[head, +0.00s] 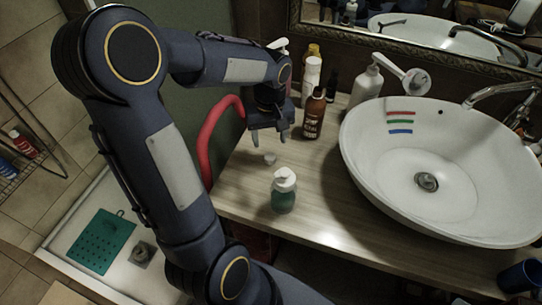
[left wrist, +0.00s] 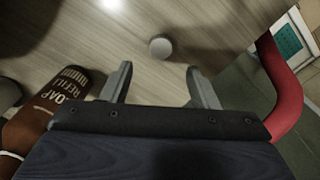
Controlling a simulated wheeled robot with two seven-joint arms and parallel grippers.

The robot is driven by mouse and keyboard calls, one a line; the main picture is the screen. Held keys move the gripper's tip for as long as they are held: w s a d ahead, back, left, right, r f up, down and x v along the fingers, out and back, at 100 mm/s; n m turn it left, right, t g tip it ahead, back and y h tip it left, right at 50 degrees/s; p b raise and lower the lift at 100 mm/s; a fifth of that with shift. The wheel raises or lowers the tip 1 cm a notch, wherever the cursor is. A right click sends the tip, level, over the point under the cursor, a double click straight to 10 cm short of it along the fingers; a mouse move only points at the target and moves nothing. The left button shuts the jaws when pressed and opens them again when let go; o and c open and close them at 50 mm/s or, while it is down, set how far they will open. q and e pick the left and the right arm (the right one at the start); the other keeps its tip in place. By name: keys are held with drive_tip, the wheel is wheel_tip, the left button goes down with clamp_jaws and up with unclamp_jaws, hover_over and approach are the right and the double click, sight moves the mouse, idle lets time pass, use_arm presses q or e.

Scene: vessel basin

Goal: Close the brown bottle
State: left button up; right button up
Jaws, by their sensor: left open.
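The brown bottle (head: 314,115) stands upright on the wooden counter, left of the basin. Its label reads "SOAP REFILL" in the left wrist view (left wrist: 48,112), at the left edge. Whether its mouth is open is not clear. A small pale round cap (head: 270,158) lies on the counter; it also shows in the left wrist view (left wrist: 160,47). My left gripper (head: 269,138) is open and empty, pointing down above the cap, left of the bottle. In the left wrist view, the cap shows beyond and between the fingertips (left wrist: 158,72). My right gripper is not in view.
A green soap dispenser (head: 284,192) stands in front of the cap. A white bottle (head: 312,75) and a pale pump bottle (head: 366,88) stand behind, near the white basin (head: 440,215). A red curved bar (head: 212,138) runs by the counter's left edge.

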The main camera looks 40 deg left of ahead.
sight(270, 156)
use_arm(q)
drive_tip(key=shift+f, duration=0.65)
drive_tip(key=shift+s+f, duration=0.1)
wheel_tip(270, 156, down, 5)
drive_tip(key=shift+s+d, duration=0.1)
drive_tip(key=shift+d, duration=0.05)
drive_tip(key=c, duration=1.1)
wheel_tip(270, 156, up, 10)
